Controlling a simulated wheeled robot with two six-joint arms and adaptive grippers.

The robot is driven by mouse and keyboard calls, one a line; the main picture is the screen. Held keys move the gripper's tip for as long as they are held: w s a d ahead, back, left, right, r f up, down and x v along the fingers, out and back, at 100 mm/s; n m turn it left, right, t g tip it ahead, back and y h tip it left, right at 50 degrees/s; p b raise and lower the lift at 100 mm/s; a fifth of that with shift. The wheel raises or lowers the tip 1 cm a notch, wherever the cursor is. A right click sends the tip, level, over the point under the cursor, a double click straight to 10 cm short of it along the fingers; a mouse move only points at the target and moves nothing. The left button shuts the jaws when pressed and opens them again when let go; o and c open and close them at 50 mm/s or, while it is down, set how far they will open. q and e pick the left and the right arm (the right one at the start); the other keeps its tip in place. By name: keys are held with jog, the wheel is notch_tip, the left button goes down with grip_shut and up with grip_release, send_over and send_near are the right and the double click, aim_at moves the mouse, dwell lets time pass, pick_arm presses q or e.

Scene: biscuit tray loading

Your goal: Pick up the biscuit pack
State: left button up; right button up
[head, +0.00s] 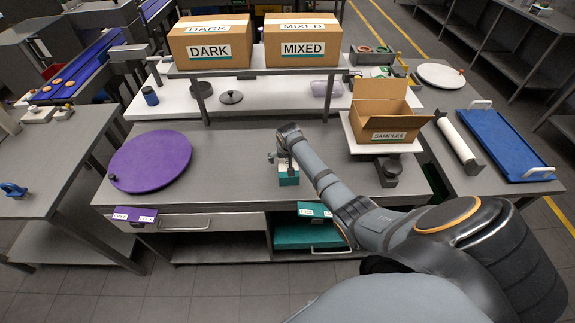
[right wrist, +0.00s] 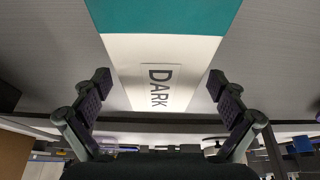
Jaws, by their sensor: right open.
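The biscuit pack (head: 289,180) is a small teal and white block on the grey worktop, near the middle of the table in the head view. In the right wrist view the pack (right wrist: 165,18) fills the top centre, with a teal band and a white face marked DARK. My right gripper (head: 284,158) is at the pack, and its arm partly covers it. In the right wrist view its two fingers (right wrist: 159,84) are spread apart, one on each side of the white face, with gaps visible. My left gripper is not in view.
A purple round board (head: 151,161) lies on the left of the worktop. An open SAMPLES box (head: 385,112) stands on a scale-like stand at right. Cartons marked DARK (head: 209,43) and MIXED (head: 302,42) sit on the shelf behind. The worktop around the pack is clear.

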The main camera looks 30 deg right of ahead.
jog(key=shift+r, duration=0.1)
jog(key=c, duration=1.4)
jog(key=shift+o, duration=0.2)
jog(key=shift+r, duration=0.1)
jog(key=shift+r+b, duration=0.3)
jog(key=shift+b, duration=0.05)
jog(key=s+r, duration=0.1)
jog(key=r, duration=0.1)
jog(key=s+r+b, duration=0.1)
jog(key=s+r, duration=0.1)
jog(key=r, duration=0.1)
jog(key=s+r, duration=0.1)
jog(key=r, duration=0.1)
jog(key=shift+s+d+r+b, duration=0.25)
jog(key=shift+s+b, duration=0.1)
jog(key=shift+b, duration=0.05)
jog(key=s+r+b, duration=0.1)
jog(key=s+r, duration=0.3)
jog(key=s, duration=0.5)
jog(key=shift+s+d+r, duration=0.15)
jog(key=shift+d+r, duration=0.05)
jog(key=shift+r, duration=0.15)
